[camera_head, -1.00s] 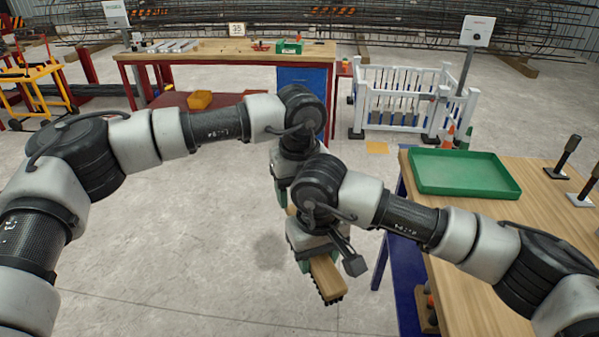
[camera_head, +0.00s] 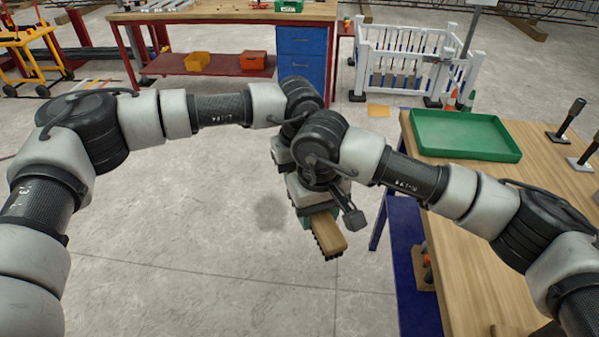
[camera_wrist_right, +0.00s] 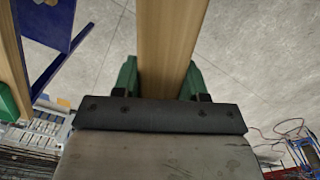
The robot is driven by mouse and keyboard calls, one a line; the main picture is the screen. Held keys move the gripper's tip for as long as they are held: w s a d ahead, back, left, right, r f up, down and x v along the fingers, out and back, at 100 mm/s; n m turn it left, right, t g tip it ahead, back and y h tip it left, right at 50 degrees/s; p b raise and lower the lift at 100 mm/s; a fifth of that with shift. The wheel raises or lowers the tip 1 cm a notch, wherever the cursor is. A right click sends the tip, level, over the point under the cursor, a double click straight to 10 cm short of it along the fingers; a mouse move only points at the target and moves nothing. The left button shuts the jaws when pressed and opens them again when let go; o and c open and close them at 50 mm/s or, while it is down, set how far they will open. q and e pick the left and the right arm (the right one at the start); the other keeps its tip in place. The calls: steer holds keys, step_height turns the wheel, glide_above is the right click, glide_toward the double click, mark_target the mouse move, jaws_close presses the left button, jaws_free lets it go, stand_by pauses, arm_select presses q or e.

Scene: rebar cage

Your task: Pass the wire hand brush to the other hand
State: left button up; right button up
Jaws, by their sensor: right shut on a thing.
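The wire hand brush (camera_head: 328,236) has a wooden body with dark bristles beneath. My right gripper (camera_head: 318,212), with green fingers, is shut on it and holds it above the floor. In the right wrist view, the wooden brush (camera_wrist_right: 170,40) runs between the two green fingers of my right gripper (camera_wrist_right: 163,82). My left arm reaches in from the left, and its wrist is just behind my right wrist. My left gripper's fingers are hidden there, so I cannot see whether they touch the brush.
A wooden table (camera_head: 465,260) with a green tray (camera_head: 465,136) stands at the right. A red-framed workbench (camera_head: 225,12) with a blue drawer unit (camera_head: 303,55) is at the back. A white fence (camera_head: 405,60) is behind the tray.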

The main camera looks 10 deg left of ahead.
arm_select(q)
steer(key=shift+d, duration=0.1)
steer(key=shift+c, duration=1.2)
arm_select(e)
steer(key=shift+s+a, duration=0.1)
steer(key=shift+a, duration=0.05)
arm_select(q)
steer(key=shift+c, duration=0.7)
arm_select(e)
steer(key=o, duration=1.1)
steer(key=shift+c, duration=0.2)
step_height(320, 180, up, 12)
